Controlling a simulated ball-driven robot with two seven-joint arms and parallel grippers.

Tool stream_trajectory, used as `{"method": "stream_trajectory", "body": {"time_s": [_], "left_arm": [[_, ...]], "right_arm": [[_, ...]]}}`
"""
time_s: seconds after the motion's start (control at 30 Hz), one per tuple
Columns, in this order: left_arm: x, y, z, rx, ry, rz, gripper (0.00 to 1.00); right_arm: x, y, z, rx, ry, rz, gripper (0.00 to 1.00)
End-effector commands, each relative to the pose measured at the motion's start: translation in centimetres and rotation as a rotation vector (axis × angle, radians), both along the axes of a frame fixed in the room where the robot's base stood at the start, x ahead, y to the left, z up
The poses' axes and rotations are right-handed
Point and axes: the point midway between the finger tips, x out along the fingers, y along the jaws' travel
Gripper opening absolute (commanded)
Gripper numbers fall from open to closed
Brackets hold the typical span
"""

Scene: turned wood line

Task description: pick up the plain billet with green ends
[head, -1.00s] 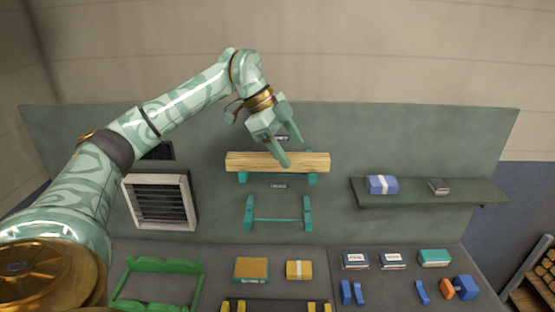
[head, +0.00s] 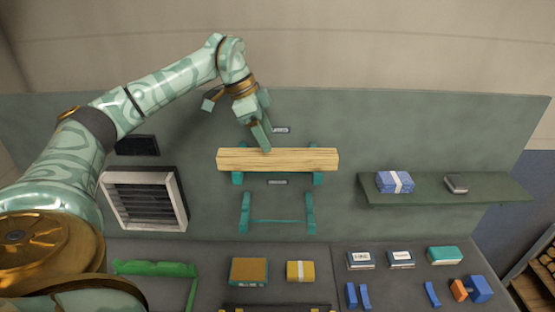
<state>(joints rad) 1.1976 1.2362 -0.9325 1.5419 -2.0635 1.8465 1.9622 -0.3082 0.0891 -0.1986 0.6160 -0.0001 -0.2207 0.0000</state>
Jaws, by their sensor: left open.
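A pale wooden billet (head: 290,160) lies level across the upper teal bracket (head: 317,178) on the grey-green back panel. Its surface is plain wood; I cannot make out green on its ends from here. My left gripper (head: 265,130) is open, fingers pointing down, over the upper edge of the billet left of its middle. One fingertip overlaps the billet's top edge in the picture; I cannot tell whether it touches. Nothing shows between the fingers. My right gripper is not in view.
An empty teal bracket (head: 309,213) is below. A shelf (head: 430,190) at right bears a blue package (head: 394,182) and a small grey box (head: 456,184). A framed vent (head: 146,200) is at left. The bench below holds yellow boxes, a green frame (head: 155,268) and blue blocks.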

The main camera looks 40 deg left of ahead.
Motion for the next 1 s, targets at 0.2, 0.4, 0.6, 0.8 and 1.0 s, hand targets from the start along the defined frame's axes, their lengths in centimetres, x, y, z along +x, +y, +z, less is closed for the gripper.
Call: {"method": "stream_trajectory", "body": {"time_s": [0.2, 0.4, 0.6, 0.8, 1.0], "left_arm": [[0.6, -0.7, -2.1, -0.001, 0.001, 0.0, 0.66], [1.7, -1.6, -4.3, -0.001, 0.004, -0.002, 0.66], [2.4, -2.2, -6.6, -0.001, -0.001, 0.0, 0.66], [2.4, -2.2, -6.8, 0.0, -0.001, 0.0, 0.66], [2.4, -2.2, -6.8, 0.0, -0.002, -0.001, 0.16]], "right_arm": [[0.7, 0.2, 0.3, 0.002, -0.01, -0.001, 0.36], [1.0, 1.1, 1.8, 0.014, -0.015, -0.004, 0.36], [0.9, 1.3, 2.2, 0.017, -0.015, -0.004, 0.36], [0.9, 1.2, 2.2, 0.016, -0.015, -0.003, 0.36], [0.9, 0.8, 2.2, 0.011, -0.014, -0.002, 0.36]]}}
